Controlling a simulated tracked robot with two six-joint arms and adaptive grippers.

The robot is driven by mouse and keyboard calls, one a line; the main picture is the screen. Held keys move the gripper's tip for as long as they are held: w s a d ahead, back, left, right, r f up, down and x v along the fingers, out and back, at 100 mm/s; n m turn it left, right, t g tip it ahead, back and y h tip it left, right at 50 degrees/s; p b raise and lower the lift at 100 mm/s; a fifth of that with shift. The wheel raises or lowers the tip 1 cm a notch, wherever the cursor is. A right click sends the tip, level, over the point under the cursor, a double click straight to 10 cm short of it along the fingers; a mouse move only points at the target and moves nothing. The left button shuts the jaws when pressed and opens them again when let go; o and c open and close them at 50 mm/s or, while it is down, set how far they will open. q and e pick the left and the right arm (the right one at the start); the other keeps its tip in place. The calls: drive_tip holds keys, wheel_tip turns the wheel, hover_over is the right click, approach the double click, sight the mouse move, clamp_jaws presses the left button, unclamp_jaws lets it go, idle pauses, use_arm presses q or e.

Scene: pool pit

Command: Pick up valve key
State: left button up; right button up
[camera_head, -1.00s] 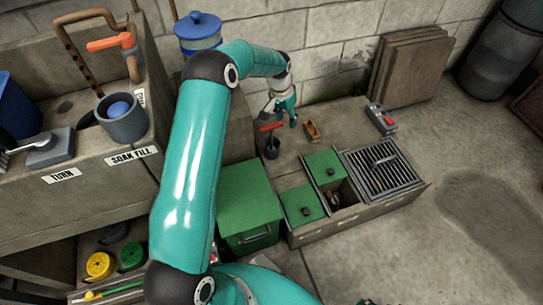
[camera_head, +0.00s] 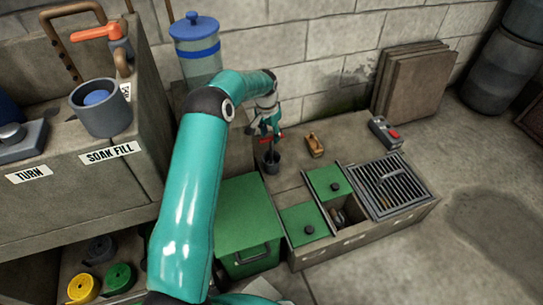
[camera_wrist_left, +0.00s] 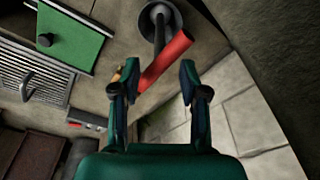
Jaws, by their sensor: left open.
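The valve key, with a red crossbar handle (camera_head: 272,139) and a dark shaft, stands in a small dark round holder (camera_head: 271,162) on the floor ledge. Its red handle (camera_wrist_left: 166,60) also shows in the left wrist view, slanting across the space between my fingers. My left gripper (camera_head: 263,128) is open just above the handle and partly covers it. In the left wrist view the two fingers (camera_wrist_left: 153,80) are apart, with nothing gripped; whether they touch the handle I cannot tell. My right gripper is not in view.
A wooden block (camera_head: 314,145) and a grey box with a red button (camera_head: 384,132) lie to the right. Green lids (camera_head: 304,224) and a metal grate (camera_head: 391,187) are in front. A blue-lidded container (camera_head: 197,45) stands behind my arm. Open floor lies at right.

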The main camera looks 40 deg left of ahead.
use_arm(q)
drive_tip(key=f+b, duration=0.1)
drive_tip(key=f, duration=0.3)
drive_tip(key=f+b, duration=0.1)
drive_tip(key=f, duration=0.2)
drive_tip(key=shift+w+b, duration=0.3)
drive_tip(key=shift+w, duration=0.1)
drive_tip(key=shift+c, duration=0.2)
clamp_jaws()
